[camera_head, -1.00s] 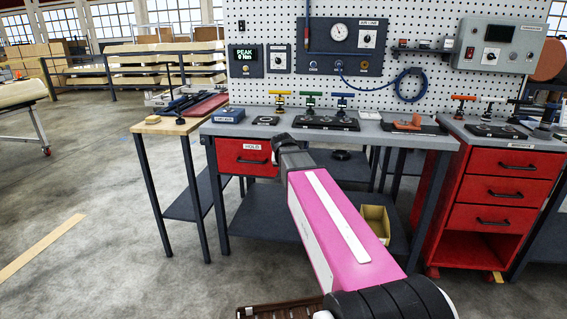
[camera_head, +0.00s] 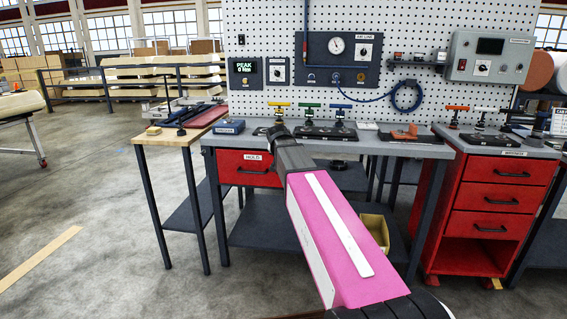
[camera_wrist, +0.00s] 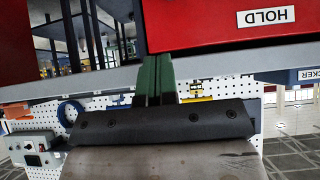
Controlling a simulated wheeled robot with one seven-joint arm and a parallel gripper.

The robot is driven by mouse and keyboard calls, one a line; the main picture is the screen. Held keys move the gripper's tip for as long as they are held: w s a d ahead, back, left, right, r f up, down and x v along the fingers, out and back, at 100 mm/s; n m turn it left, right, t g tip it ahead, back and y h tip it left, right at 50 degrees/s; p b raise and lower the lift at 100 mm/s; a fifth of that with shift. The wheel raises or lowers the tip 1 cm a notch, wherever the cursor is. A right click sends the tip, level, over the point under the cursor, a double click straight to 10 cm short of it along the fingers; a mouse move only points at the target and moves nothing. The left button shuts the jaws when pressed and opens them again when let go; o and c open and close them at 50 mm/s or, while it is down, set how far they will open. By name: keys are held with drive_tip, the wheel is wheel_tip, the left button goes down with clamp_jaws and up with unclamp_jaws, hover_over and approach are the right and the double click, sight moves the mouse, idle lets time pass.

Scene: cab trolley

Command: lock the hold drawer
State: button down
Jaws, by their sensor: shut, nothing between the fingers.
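The red hold drawer (camera_head: 236,170) is under the left part of the grey workbench, with a HOLD label and a dark handle. It looks shut. In the wrist view, upside down, its red front (camera_wrist: 200,22) and label fill the top right. My gripper (camera_wrist: 157,64) shows there as two green fingers close together, shut and empty. The fingertips reach the lower left part of the red front in the picture; I cannot tell whether they touch. In the head view my gripper (camera_head: 277,133) overlaps the bench edge right of the label. No lock is clearly visible; my arm hides the drawer's right end.
The workbench (camera_head: 385,145) carries several coloured T-handled tools and dark trays. A red drawer cabinet (camera_head: 497,195) stands at right, a wooden-topped table (camera_head: 158,138) at left. A yellow bin (camera_head: 374,232) sits on the lower shelf.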

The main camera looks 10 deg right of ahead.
drive_tip(key=s+f+x, duration=0.2)
drive_tip(key=x, duration=1)
drive_tip(key=shift+a, duration=0.3)
